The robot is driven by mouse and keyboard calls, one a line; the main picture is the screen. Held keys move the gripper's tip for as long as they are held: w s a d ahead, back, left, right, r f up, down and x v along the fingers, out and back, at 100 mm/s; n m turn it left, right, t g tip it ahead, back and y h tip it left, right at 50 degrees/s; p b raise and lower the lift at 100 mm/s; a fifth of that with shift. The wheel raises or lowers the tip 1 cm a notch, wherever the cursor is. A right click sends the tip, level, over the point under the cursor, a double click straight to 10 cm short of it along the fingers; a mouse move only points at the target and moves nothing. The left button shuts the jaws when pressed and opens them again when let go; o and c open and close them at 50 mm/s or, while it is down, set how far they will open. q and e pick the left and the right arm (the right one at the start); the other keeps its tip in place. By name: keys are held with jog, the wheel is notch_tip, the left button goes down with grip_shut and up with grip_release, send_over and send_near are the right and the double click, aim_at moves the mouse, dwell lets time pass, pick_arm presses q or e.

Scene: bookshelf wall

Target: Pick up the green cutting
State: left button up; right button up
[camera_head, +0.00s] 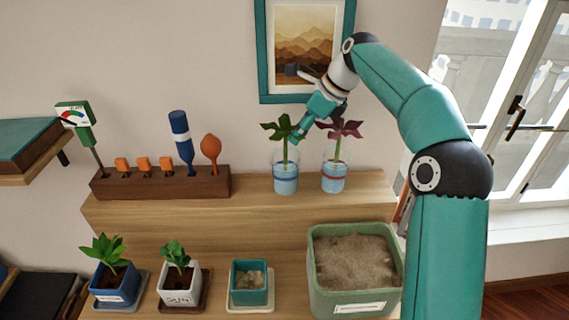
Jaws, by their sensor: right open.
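The green cutting (284,136) stands upright in a glass with blue water (286,178) on the raised wooden shelf. A purple-leaved cutting (340,134) stands in a second glass (334,178) just to its right. My right gripper (300,132) reaches down from the upper right, beside the green cutting's leaves. It is open. One finger overlaps the right side of the leaves in the picture; I cannot tell if it touches them. My left gripper is not in view.
A wooden tool rack (160,183) stands on the shelf at left. Below are two potted plants (112,270), a teal pot (250,283) and a green soil tub (355,265). A framed picture (304,45) hangs behind my right arm. The shelf between rack and glasses is clear.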

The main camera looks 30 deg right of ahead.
aim_at(286, 161)
jog(key=shift+a+x, duration=0.2)
jog(key=shift+x, duration=1.15)
jog(key=shift+a+x, duration=0.15)
jog(key=shift+x, duration=1.15)
jog(key=shift+s+r, duration=0.1)
jog(key=shift+r, duration=0.05)
grip_shut()
